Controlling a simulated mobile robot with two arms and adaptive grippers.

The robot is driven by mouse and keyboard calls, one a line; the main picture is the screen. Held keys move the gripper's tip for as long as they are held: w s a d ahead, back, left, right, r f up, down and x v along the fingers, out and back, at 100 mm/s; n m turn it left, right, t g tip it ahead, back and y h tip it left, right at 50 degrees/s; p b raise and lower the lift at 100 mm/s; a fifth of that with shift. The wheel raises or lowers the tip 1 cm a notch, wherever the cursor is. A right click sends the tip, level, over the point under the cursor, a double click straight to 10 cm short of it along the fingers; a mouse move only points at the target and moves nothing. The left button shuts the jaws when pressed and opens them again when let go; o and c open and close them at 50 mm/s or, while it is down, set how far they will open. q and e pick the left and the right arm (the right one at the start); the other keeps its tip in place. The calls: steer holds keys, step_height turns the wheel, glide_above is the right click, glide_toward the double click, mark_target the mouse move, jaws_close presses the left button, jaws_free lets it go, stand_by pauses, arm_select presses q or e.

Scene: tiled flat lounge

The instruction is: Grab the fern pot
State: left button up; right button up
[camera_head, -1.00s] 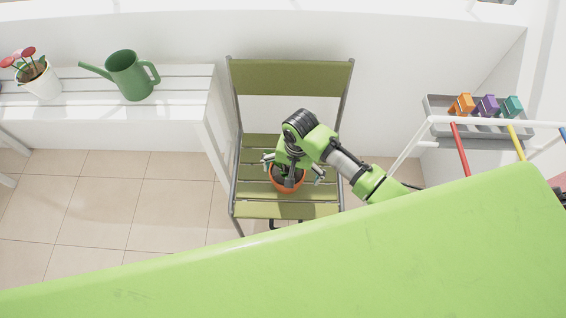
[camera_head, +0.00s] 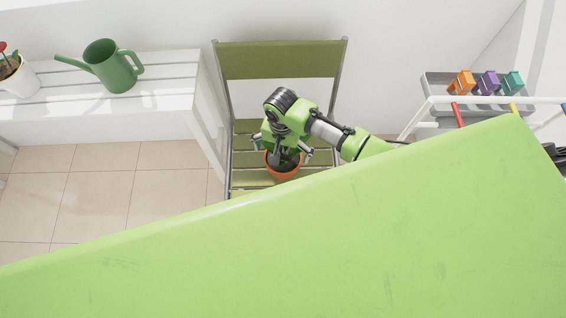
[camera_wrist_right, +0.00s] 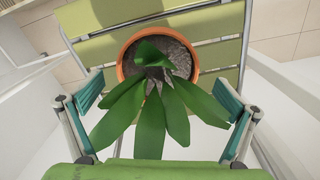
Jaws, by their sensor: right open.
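The fern pot (camera_head: 283,172) is an orange-brown round pot with dark soil. It stands on the slatted olive-green seat of a metal-framed chair. In the right wrist view the pot (camera_wrist_right: 121,66) is at the upper middle, with broad green leaves (camera_wrist_right: 150,118) spreading toward the camera. My right gripper (camera_head: 283,148) is above the pot in the head view and partly hides the plant. Its two teal-padded fingers are spread wide, one each side of the leaves. In the wrist view the pot's rim lies beyond the fingers, and no contact shows. My left gripper is not in view.
The chair's backrest (camera_head: 280,59) rises behind the pot. A white slatted bench (camera_head: 165,82) on the left holds a green watering can (camera_head: 118,68) and a white flower pot (camera_head: 20,80). A grey tray (camera_head: 440,88) with coloured blocks and a white rack stand at right.

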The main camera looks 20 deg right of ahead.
mark_target(283, 160)
steer(key=f, duration=0.4)
steer(key=shift+d, duration=0.25)
steer(key=c, duration=1.7)
steer(key=shift+r, duration=0.1)
steer(key=c, duration=0.5)
steer(key=shift+o, duration=0.2)
steer(key=shift+w+r, duration=0.1)
steer(key=shift+r, duration=0.1)
